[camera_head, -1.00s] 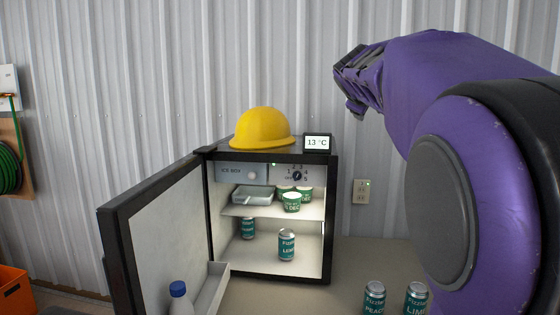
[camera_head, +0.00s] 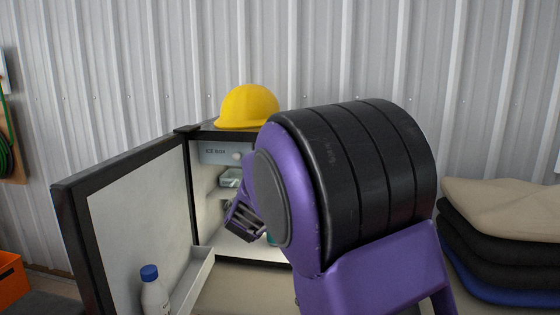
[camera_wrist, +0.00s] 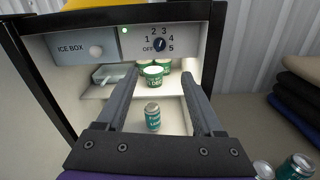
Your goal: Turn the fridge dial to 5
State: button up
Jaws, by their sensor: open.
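The fridge (camera_head: 196,200) stands against the wall with its door (camera_head: 135,225) swung open to the left. In the wrist view the dial (camera_wrist: 160,44) is a dark round knob on the panel at the top right inside, ringed by OFF and the numbers 1 to 5. Its exact setting is too small to read surely. My gripper (camera_wrist: 161,80) is open and empty in front of the fridge opening, its fingers apart below the dial and not touching it. In the head view my arm hides the dial, and my gripper (camera_head: 240,222) shows at the opening.
The ice box door (camera_wrist: 80,48) is left of the dial. A yellow hard hat (camera_head: 249,107) sits on top. A bottle (camera_head: 154,292) stands in the door rack. Folded cloths (camera_head: 500,215) lie at right.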

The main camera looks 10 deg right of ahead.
jog(key=p+x, duration=0.1)
jog(key=x, duration=1.6)
jog(key=shift+w, duration=0.1)
grip_shut()
